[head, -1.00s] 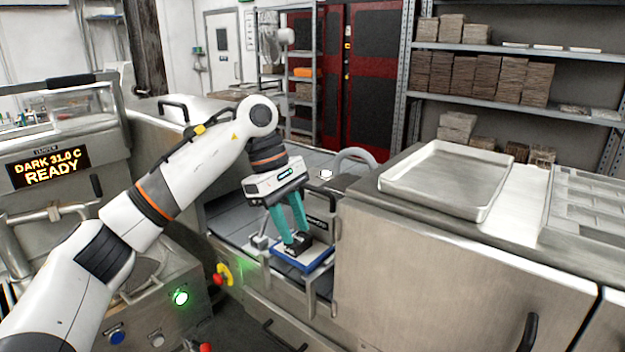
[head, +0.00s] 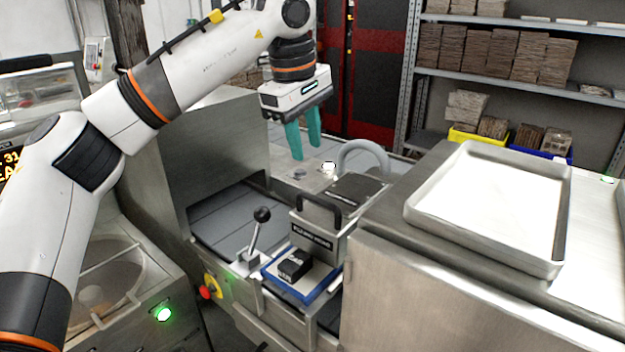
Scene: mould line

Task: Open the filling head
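The filling head appears to be the grey metal box (head: 318,236) with a dark bar handle (head: 319,207) and a dark label too blurred to read surely. It sits over the conveyor, with a hose curving behind it. In front of it a black block (head: 294,264) lies on a blue-edged white plate (head: 315,283). A lever with a black knob (head: 262,215) stands upright, slightly tilted, left of the box. My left gripper (head: 306,150) hangs above and behind the box, teal fingers pointing down, apart and empty. My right gripper is out of view.
A grey conveyor (head: 232,224) runs left of the box. A metal counter with an empty tray (head: 490,205) is at right. A red emergency button (head: 206,292) and a green lit button (head: 163,314) are at lower left. Shelves with stacked brown blocks stand behind.

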